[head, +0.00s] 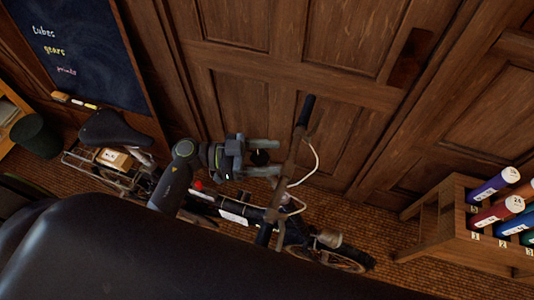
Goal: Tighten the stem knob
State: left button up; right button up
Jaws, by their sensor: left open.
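A bicycle stands below me, its handlebar (293,160) running from upper right to lower left across the front end. My left gripper (276,157) is beside the handlebar, on its left, with its two grey fingers apart and pointing right. A small dark round thing (260,157) shows between the fingers; I cannot tell whether it is the stem knob, or whether the fingers touch it. The lower finger overlaps the stem area in the picture. A small red part (198,185) shows near the frame, left of the gripper. My right gripper is not in view.
A dark saddle (113,129) and a rear rack with a pale box (115,158) are at the left. A pale cable (312,165) loops right of the handlebar. A wooden rack (455,225) with coloured tubes stands at the right. Wooden panelling (240,110) stands close behind.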

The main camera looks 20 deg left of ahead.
pick_arm(q)
jog(key=c, duration=1)
jog(key=shift+o, duration=0.2)
